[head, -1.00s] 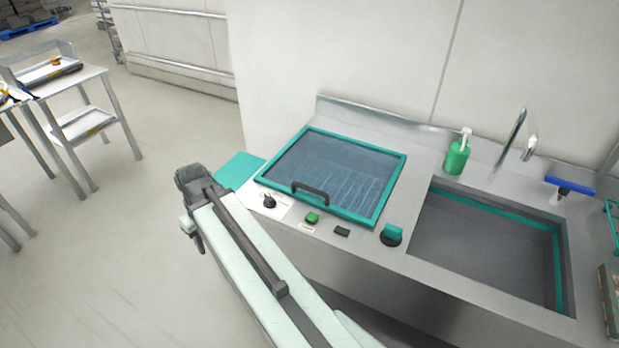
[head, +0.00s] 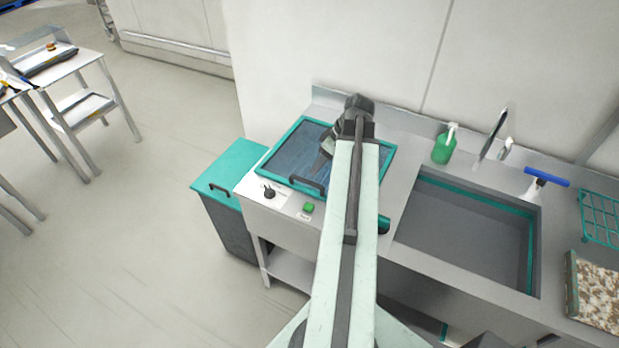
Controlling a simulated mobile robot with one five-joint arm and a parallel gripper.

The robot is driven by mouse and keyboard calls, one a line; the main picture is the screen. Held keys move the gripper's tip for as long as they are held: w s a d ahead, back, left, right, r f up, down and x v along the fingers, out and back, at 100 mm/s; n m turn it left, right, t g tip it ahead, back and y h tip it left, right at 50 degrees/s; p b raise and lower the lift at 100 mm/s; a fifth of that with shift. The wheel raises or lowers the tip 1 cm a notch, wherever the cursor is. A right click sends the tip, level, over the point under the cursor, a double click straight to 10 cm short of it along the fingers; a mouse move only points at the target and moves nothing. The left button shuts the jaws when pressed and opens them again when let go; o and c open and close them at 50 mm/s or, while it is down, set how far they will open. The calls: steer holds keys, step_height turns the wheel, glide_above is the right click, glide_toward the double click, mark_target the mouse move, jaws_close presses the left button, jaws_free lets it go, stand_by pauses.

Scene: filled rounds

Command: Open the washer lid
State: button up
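The washer lid (head: 297,147) is a dark, see-through panel in a teal frame, lying flat and closed in the steel counter. Its black bar handle (head: 307,184) is at the front edge. My gripper (head: 321,167) is over the lid, just behind and above the handle in the head view, with dark fingers pointing down and left. Whether it touches anything is unclear, and the finger gap is too small to make out. My arm covers the lid's right part.
A black knob (head: 268,191) and green button (head: 308,208) are on the counter front. To the right are a green soap bottle (head: 444,146), a tap (head: 494,133) and a sink (head: 460,235). A teal-topped bin (head: 229,170) stands left.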

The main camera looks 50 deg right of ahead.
steer(key=b+x, duration=0.5)
steer(key=x, duration=0.2)
steer(key=shift+b, duration=0.3)
steer(key=shift+r, duration=0.15)
jaws_close()
stand_by(0.8)
